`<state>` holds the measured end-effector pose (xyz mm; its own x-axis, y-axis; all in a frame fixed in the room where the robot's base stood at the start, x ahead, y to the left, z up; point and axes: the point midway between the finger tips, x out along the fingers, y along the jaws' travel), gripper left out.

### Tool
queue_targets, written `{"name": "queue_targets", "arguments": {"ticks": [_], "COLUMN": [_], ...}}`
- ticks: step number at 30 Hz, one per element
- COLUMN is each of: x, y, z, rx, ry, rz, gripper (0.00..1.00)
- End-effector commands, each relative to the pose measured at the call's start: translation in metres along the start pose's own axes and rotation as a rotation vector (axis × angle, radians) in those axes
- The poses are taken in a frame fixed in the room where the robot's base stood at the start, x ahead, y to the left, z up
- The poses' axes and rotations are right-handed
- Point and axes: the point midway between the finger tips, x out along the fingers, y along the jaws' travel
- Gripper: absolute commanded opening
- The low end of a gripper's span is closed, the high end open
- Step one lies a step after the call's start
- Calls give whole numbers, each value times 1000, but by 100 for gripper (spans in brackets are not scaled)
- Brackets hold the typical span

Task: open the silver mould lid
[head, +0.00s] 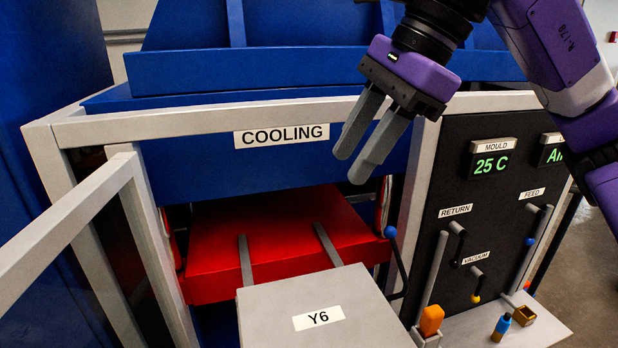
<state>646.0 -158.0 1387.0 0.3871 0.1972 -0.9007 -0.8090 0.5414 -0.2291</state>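A silver-grey block labelled Y6 (283,305) stands at the bottom centre, in front of the red plate. Its flat top looks closed, and the picture's lower edge cuts it off. I see no seam that marks where a lid starts. My gripper (351,167) hangs above and behind the block's right side, in front of the blue panel. Its two grey fingers point down and left with a narrow gap between them. They are open and empty, apart from the block.
The pale COOLING frame (190,122) surrounds the red plate (285,235). The black control panel (480,220) has several handles. A shelf (540,330) holds a blue bottle (501,327) and a brass cup (524,316).

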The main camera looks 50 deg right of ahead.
Motion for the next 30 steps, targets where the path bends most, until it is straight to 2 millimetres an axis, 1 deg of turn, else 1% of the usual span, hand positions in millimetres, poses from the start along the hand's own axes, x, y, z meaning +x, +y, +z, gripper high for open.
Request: {"name": "queue_targets", "arguments": {"ticks": [5,12,15,19,26,27,29,30], "x": [21,56,66,73,75,75,75,75], "y": [1,1,0,1,0,0,0,0], "z": [1,2,2,2,2,2,2,2], "rx": [-2,0,0,0,0,0,0,0], "ry": [-2,-4,-4,-4,-4,-4,-4,-4], "rz": [4,5,3,2,1,1,1,1], "gripper": [36,36,36,36,36,34,22,14]}}
